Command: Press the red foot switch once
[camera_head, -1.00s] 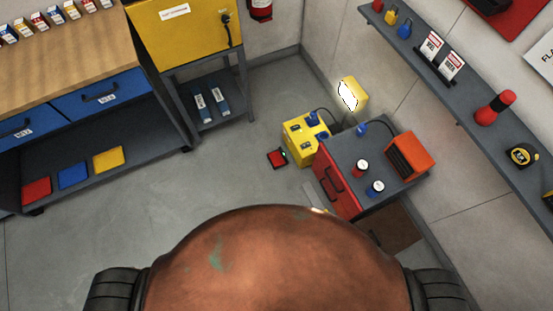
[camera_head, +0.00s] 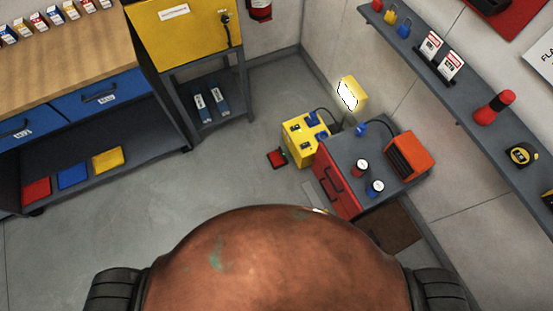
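The red foot switch (camera_head: 276,157) lies on the grey floor near the middle of the head view. It is a small red pad on a dark base, just left of the yellow box and apart from it. Neither of my grippers shows in the head view. A large rounded copper-brown surface fills the bottom middle of the picture and hides the floor below it.
A yellow box (camera_head: 299,148) stands right of the switch, beside a cart with a red drawer front (camera_head: 337,183). A workbench (camera_head: 110,60) and a yellow cabinet (camera_head: 185,40) line the left and back. The floor (camera_head: 190,185) left of the switch is clear.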

